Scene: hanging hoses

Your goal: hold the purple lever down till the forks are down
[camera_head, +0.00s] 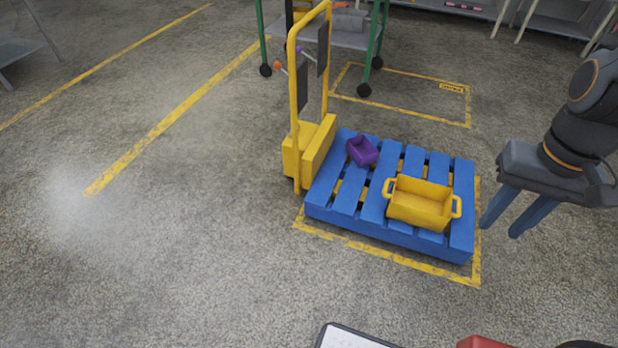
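A yellow pallet truck (294,110) stands left of the blue pallet (345,195), with an upright yellow frame. On the frame are dark panels and two small levers, one with a purple knob (299,50) and one with an orange knob (277,66). The levers are small, so their exact angle is hard to tell. Yellow fork parts show between the slats of the pallet; their height is hidden. My gripper (498,229) hangs at the right, beyond the pallet's right edge and far from the levers. Its two blue fingers are apart with nothing between them.
On the pallet are a yellow crate (421,218) with handles and a small purple bin (362,151). A green-legged cart (349,38) stands behind the truck. Yellow lines mark the floor around the pallet. The floor at the left is clear.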

